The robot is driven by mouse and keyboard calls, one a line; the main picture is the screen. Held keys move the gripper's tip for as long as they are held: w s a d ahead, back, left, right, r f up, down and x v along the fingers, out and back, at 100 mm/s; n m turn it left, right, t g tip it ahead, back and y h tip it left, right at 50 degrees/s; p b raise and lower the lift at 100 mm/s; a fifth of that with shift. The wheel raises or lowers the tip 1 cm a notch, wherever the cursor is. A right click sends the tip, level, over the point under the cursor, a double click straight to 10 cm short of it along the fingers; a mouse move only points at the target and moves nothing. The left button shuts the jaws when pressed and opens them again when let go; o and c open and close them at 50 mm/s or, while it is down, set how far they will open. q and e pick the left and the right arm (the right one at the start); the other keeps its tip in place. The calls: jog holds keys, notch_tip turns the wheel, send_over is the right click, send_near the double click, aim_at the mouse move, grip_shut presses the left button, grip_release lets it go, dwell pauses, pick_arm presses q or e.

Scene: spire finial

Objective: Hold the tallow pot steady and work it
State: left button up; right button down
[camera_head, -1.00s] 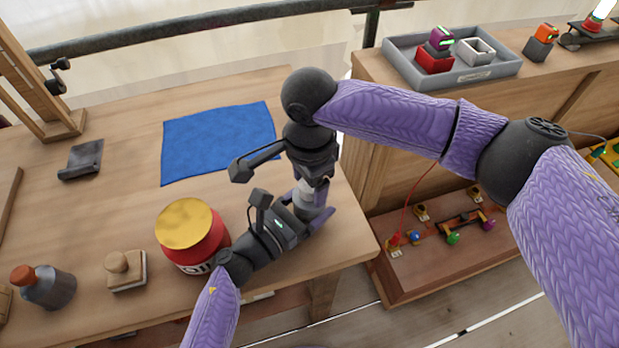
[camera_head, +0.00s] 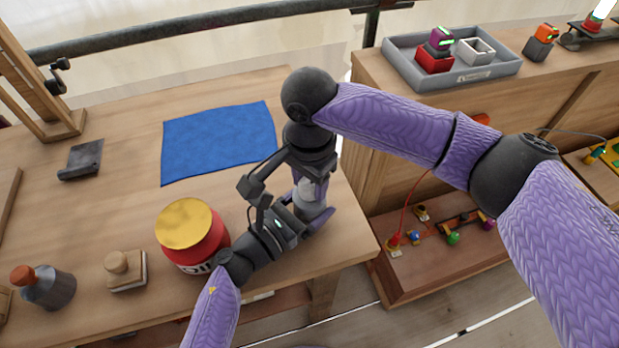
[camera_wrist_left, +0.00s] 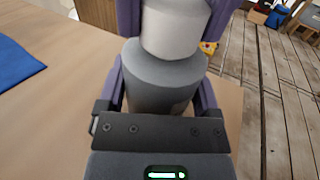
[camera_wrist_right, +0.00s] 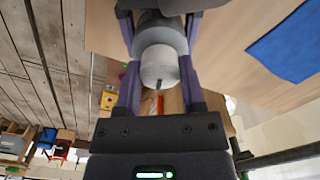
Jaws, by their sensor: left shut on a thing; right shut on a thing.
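The tallow pot appears to be the grey cylinder (camera_head: 308,197) held between my two grippers over the right edge of the table. My left gripper (camera_head: 318,213) is shut around its wider, darker grey body (camera_wrist_left: 165,72). My right gripper (camera_head: 313,178) comes from above and is shut on the narrower, lighter top part (camera_wrist_right: 160,66). That light part also shows above the body in the left wrist view (camera_wrist_left: 175,28). The fingers hide much of the pot in the head view. I cannot tell whether the top part has come loose from the body.
A red jar with a yellow lid (camera_head: 190,228) stands close beside my left wrist. A blue cloth (camera_head: 217,142), a wooden-handled block (camera_head: 125,270) and a dark bottle (camera_head: 48,288) lie or stand further left. A bench with a grey tray (camera_head: 484,80) is at right.

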jog(key=n, duration=1.2)
jog(key=shift+n, duration=0.3)
jog(key=n, duration=0.6)
jog(key=shift+n, duration=0.3)
jog(key=n, duration=1.2)
jog(key=shift+n, duration=0.3)
jog(key=n, duration=1.2)
jog(key=shift+w+n, duration=0.1)
jog(key=shift+n, duration=0.2)
jog(key=n, duration=0.6)
